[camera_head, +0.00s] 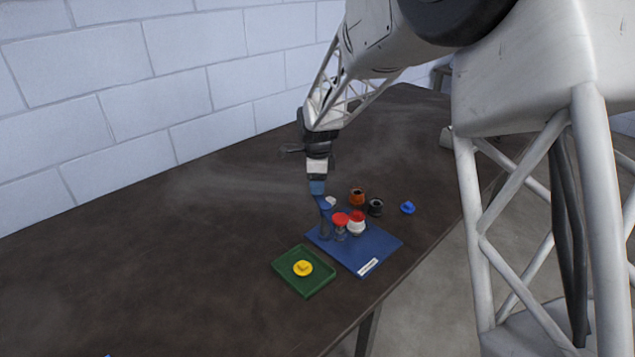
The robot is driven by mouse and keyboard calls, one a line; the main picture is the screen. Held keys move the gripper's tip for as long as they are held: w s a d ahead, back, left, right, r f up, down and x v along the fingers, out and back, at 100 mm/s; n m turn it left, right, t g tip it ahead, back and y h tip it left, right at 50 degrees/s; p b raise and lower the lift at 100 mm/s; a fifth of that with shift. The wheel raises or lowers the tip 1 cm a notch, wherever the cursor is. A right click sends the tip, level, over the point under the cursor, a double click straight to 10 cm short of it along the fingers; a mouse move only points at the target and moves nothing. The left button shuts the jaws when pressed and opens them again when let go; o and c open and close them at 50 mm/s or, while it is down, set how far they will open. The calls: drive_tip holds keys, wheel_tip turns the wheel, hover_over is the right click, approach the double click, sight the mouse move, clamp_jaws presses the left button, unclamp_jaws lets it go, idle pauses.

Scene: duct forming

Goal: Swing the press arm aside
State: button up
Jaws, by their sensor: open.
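The press stands on a blue base plate (380,243) with a small white label at its front edge. A dark blue upright (325,228) rises at the plate's left side. Beside it is a grey post with a red top (340,219), and to the right a white cylinder with a red top (357,228). Which part is the press arm is too small to tell. My gripper (320,194) points down right above the blue upright. It is open; its fingertips blend with the blue parts, and I cannot tell whether they touch.
A green tray (315,286) holding a yellow round piece (303,268) lies front left of the plate. Behind the plate are an orange-brown cup (357,196), a dark ring-like piece (375,207) and a small blue piece (408,207).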

drive_tip(key=shift+r, duration=3.85)
